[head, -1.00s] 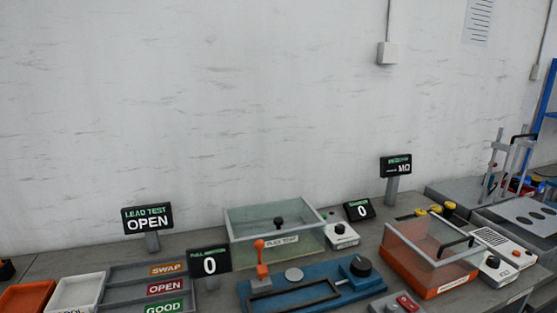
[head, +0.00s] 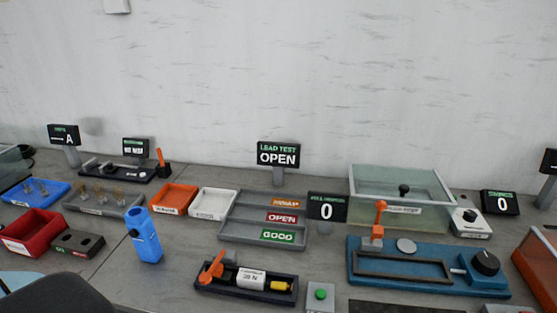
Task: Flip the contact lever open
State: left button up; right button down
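Several orange levers show in the head view, and I cannot tell by label which is the contact lever. One orange lever (head: 380,213) stands upright on the blue fixture (head: 361,254) at right, which has a dark knob (head: 486,263). A second orange lever (head: 212,267) leans up to the right at the left end of a dark fixture (head: 233,291) holding a white-and-yellow cylinder (head: 252,279). A third, small orange lever (head: 160,157) stands at the right end of a black fixture (head: 118,172) at the back left. Neither gripper is in view.
The lead test display (head: 279,154) reads OPEN; another display (head: 327,207) reads 0. A sorting tray (head: 232,229), a clear-walled box (head: 400,187), orange (head: 174,198) and white (head: 212,203) bins, and a blue upright tool (head: 144,236) stand around. Bare bench lies between the blue tool and dark fixture.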

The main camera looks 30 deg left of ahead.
aim_at(217, 269)
jog(key=u, duration=1.45)
